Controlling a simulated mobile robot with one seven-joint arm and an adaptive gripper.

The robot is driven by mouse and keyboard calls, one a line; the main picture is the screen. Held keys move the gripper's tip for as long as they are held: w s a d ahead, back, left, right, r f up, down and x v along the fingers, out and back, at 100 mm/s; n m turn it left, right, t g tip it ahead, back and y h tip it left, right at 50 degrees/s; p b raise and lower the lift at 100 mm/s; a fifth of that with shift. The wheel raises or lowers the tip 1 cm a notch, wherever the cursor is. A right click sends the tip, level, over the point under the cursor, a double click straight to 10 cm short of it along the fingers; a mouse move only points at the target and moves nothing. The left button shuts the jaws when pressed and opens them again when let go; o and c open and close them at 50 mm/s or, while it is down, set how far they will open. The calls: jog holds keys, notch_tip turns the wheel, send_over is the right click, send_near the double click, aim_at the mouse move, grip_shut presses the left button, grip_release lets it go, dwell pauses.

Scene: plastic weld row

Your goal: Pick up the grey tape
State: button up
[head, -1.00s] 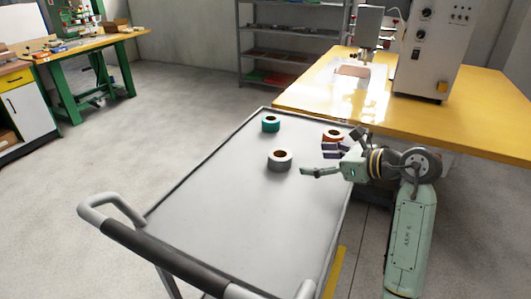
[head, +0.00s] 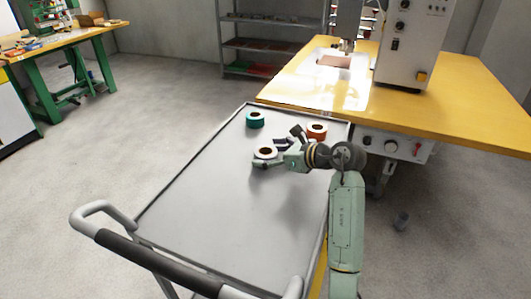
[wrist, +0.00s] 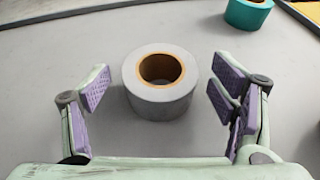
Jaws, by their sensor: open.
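The grey tape (wrist: 160,103) is a roll with a brown core, lying flat on the grey cart top. In the wrist view it sits between the two purple-padded fingers of my gripper (wrist: 162,100), with a gap on each side. In the head view the grey tape (head: 264,154) is partly covered by my gripper (head: 272,153), which reaches in from the right. My gripper is open and empty.
A green tape roll (head: 255,119) lies farther back on the cart (head: 200,225). An orange-red roll (head: 317,131) lies to the right, close to my arm. A yellow table (head: 460,105) with a machine stands behind. The cart's front half is clear.

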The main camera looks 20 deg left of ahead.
jog(key=shift+a, duration=0.1)
jog(key=shift+c, duration=0.3)
jog(key=c, duration=1.2)
jog(key=shift+r, duration=0.1)
jog(key=shift+c, duration=0.2)
